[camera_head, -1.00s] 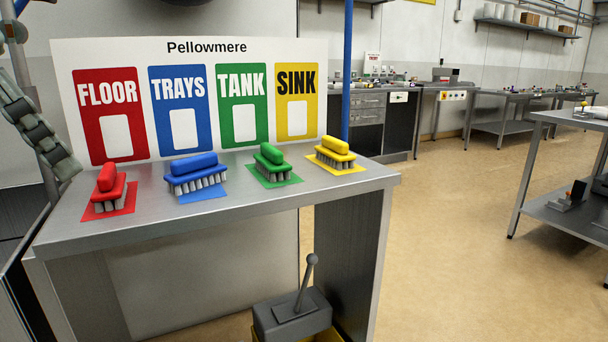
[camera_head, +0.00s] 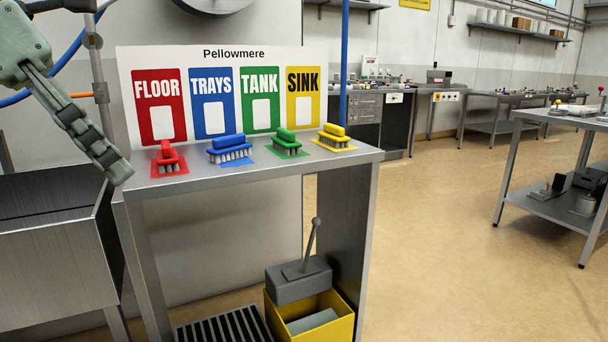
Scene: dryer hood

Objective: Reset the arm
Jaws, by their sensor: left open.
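My left gripper (camera_head: 115,168) comes in from the upper left, pale green-grey with dark pads, pointing down and right. It is open, its fingers seen nearly edge-on, with nothing seen between them. Its tips are in front of the left end of the steel table (camera_head: 230,178), apart from the brushes. On the table a red brush (camera_head: 168,158), a blue brush (camera_head: 230,148), a green brush (camera_head: 286,142) and a yellow brush (camera_head: 334,138) stand in a row on matching coloured patches. My right gripper is out of view.
A sign board (camera_head: 218,60) reading FLOOR, TRAYS, TANK, SINK stands behind the brushes. A steel sink (camera_head: 55,240) is at left, below my arm. The floor (camera_head: 450,220) to the right is open.

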